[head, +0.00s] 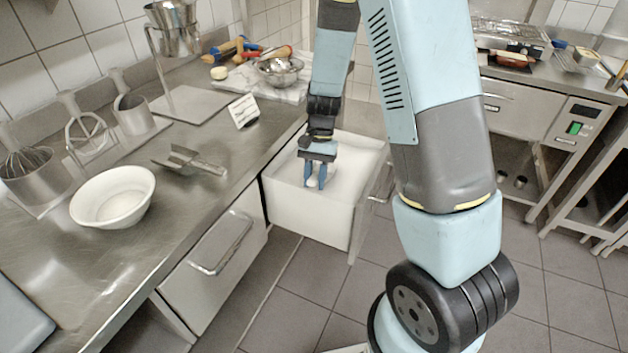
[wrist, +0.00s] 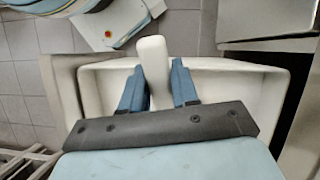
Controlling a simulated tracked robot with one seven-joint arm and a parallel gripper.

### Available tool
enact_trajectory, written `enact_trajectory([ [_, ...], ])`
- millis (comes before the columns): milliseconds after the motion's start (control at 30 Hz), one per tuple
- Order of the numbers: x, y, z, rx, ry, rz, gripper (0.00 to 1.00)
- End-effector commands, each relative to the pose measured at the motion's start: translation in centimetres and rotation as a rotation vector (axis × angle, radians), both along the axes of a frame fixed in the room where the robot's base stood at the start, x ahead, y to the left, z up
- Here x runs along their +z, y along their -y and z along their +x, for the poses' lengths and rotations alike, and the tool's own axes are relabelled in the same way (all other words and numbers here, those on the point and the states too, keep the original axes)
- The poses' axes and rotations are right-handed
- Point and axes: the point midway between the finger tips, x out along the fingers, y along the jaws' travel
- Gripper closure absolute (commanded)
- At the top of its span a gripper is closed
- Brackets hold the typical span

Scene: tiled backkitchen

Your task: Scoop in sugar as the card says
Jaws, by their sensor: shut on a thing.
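My gripper (head: 314,186) points down inside an open, pulled-out white bin drawer (head: 283,205). Its blue fingers are shut on a smooth white, handle-like thing, which shows between them in the wrist view (wrist: 153,62). Whether this is a scoop's handle I cannot tell; its far end is hidden. The bin's inside is plain white, so sugar cannot be told from its walls. A wide white bowl (head: 113,197) stands on the steel counter at left, apart from the gripper. A small card (head: 243,111) stands on the counter behind the bin; its writing is too small to read.
A metal scoop-like tool (head: 188,161) lies on the steel counter (head: 150,235) behind the bowl. Canisters with a whisk (head: 30,173) and other tools stand along the wall. A metal bowl (head: 279,70) sits farther back. Tiled floor is clear beside the bin.

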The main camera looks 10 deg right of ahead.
Motion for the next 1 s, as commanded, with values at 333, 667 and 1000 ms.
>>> enact_trajectory([
  [333,-0.3,0.3,0.6,0.0,-0.001,0.0,1.0],
  [667,-0.4,0.6,1.1,0.0,-0.001,0.0,1.0],
  [1000,-0.2,1.0,2.0,-0.001,-0.001,0.0,1.0],
])
